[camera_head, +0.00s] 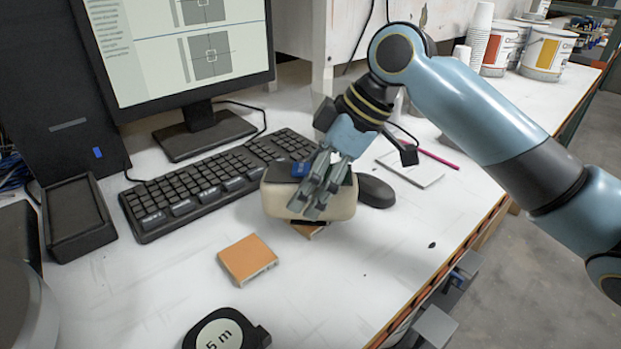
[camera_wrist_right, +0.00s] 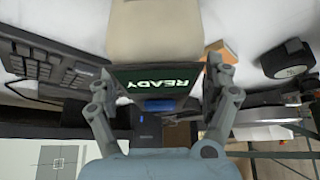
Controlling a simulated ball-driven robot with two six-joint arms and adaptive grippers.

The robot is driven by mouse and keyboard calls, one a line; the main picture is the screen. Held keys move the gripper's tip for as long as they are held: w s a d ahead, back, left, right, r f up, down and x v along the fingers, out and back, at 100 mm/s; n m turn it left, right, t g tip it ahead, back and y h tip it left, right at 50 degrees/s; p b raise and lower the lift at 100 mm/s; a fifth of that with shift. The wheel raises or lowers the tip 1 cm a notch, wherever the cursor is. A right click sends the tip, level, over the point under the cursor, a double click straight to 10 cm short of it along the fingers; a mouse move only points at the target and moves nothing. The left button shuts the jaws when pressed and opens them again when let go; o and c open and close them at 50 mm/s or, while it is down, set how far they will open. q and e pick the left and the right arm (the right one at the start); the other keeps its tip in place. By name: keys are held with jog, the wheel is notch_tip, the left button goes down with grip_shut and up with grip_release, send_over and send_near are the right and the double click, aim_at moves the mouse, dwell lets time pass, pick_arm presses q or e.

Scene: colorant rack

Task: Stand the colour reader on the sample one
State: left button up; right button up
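The colour reader (camera_head: 277,198) is a cream, rounded block with a dark top and a blue button. My right gripper (camera_head: 322,190) has its fingers on both sides of it and is shut on it. In the right wrist view the reader (camera_wrist_right: 152,35) sits between the fingers (camera_wrist_right: 160,82), its screen showing "READY". An orange-brown sample tile (camera_head: 310,231) peeks out under the reader's front; the rest is hidden, and I cannot tell whether they touch. A second orange sample tile (camera_head: 247,259) lies uncovered nearer the front. My left gripper is out of view.
A black keyboard (camera_head: 200,185) lies behind the reader, and a dark mouse (camera_head: 376,191) is close on its right. A tape measure (camera_head: 226,333) is at the front edge. A black tray (camera_head: 76,222) stands left. A notepad (camera_head: 411,168) lies right. The table's front right is mostly clear.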

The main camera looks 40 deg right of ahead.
jog(key=shift+r, duration=0.1)
jog(key=p+v, duration=0.1)
jog(key=v, duration=1.1)
jog(key=shift+r, duration=0.1)
dwell(0.4)
